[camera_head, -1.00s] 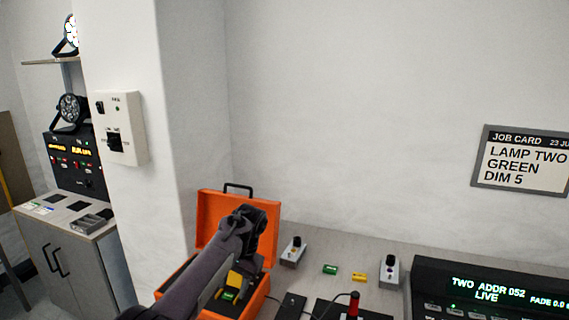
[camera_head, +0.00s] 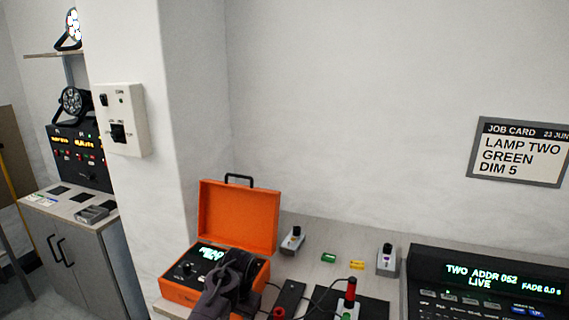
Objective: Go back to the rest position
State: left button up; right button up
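My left arm reaches in from the bottom, its dark wrist in front of the open orange case (camera_head: 238,218). The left gripper's fingertips are hidden behind the wrist, so I cannot see whether it holds anything. The case has a black panel with a lit display (camera_head: 211,253). My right gripper is not in view.
On the bench are two small grey switch boxes (camera_head: 292,241) (camera_head: 387,262), a green block (camera_head: 328,258), a yellow block (camera_head: 356,265), and a black pad with a red-topped plug (camera_head: 350,290). A lighting console (camera_head: 490,285) stands at right. A job card (camera_head: 519,153) hangs on the wall.

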pick_arm(q)
jog(key=s+a+f+n+t+h, duration=0.1)
jog(key=s+a+f, duration=0.1)
jog(key=s, duration=0.6)
jog(key=s+a+f+t, duration=0.1)
jog(key=s+a+f, duration=0.15)
jog(key=s, duration=0.55)
jog(key=s+a+r+t, duration=0.1)
jog(key=s+r, duration=0.3)
jog(key=s, duration=0.4)
jog(key=s+a+r, duration=0.2)
jog(key=s+r, duration=0.2)
jog(key=s, duration=0.4)
notch_tip(320, 180, down, 30)
jog(key=s+g, duration=0.1)
jog(key=s, duration=0.1)
jog(key=s+a+f+g, duration=0.1)
jog(key=s+a+f, duration=0.2)
jog(key=s+f, duration=1.5)
jog(key=shift+s, duration=0.6)
